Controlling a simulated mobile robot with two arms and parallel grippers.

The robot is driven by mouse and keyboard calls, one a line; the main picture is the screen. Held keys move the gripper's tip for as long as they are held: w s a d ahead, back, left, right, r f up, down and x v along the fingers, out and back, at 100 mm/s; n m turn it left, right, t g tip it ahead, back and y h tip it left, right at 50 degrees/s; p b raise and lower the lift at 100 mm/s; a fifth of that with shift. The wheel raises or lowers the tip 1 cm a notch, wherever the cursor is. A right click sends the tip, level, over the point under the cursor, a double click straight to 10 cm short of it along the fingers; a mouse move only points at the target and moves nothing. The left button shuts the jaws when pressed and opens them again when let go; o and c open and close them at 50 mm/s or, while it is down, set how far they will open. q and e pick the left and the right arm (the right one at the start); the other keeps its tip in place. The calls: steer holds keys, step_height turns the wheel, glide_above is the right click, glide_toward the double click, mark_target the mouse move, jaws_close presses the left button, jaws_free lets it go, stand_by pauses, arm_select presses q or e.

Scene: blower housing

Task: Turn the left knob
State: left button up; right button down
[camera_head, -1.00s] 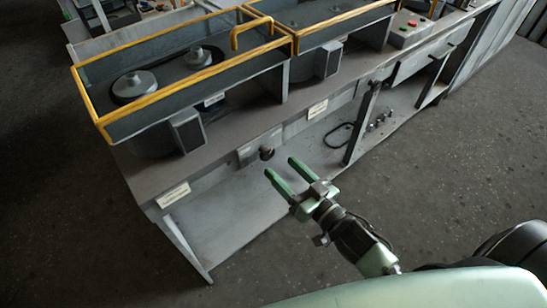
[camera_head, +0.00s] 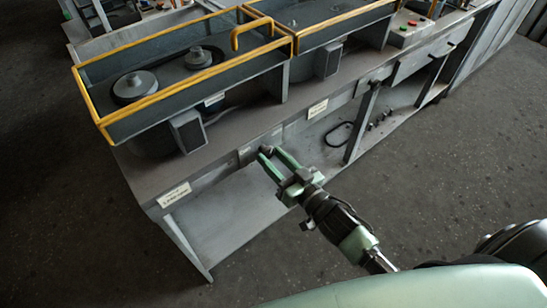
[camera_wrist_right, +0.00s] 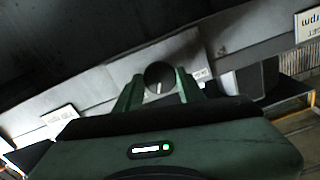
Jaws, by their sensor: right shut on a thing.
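The left knob (camera_head: 267,150) is a small dark round knob on the front of the grey bench, below the left yellow-railed housing. In the right wrist view the knob (camera_wrist_right: 160,77) shows its round dark face with a pale pointer mark. My right gripper (camera_head: 268,154) reaches it from the front, its two green fingers on either side of the knob. The right wrist view shows the fingers (camera_wrist_right: 158,88) shut on it. The fingers partly hide the knob in the head view. My left gripper is in neither view.
The bench edge (camera_head: 215,165) runs just above the knob. White labels (camera_head: 174,194) sit along the front panel. A slanted support leg (camera_head: 362,125) stands to the right. The lower shelf (camera_head: 225,215) is clear below the gripper, with a dark loop (camera_head: 339,133) farther right.

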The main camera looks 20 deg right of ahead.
steer(key=n+p, duration=0.1)
steer(key=n, duration=0.2)
steer(key=shift+r, duration=0.15)
steer(key=shift+n+p, duration=0.4)
steer(key=shift+n, duration=0.7)
steer(key=c, duration=0.9)
jaws_free()
steer(key=b+v, duration=0.1)
steer(key=v, duration=0.6)
steer(key=shift+s+d, duration=0.15)
steer(key=shift+s, duration=0.2)
